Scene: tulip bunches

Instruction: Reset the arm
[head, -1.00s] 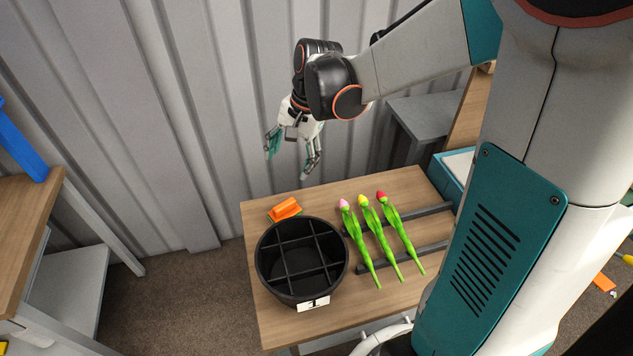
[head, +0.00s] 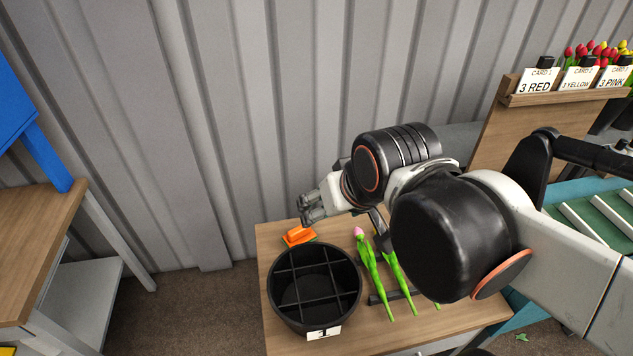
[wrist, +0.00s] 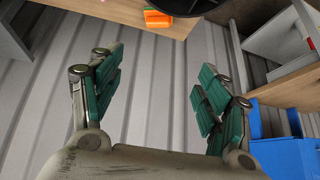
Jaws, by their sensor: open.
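My gripper (wrist: 160,88) is open and empty in the wrist view, its teal-padded fingers spread wide with the grey wall behind. In the head view my gripper (head: 312,207) is partly hidden, above the back left of the wooden table (head: 273,236) and pointing left. A black round bucket with dividers (head: 315,285), marked 1, stands empty on the table. To its right lie a pink tulip (head: 368,258) and a second green stem (head: 400,283). My arm hides that stem's bloom and most of the area beyond.
An orange object (head: 298,235) lies behind the bucket; it also shows in the wrist view (wrist: 157,18). A wooden shelf unit (head: 30,230) stands at left, with a blue object (head: 20,110). At right is a card rack (head: 560,97) reading 3 red, 3 yellow and 3 pink.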

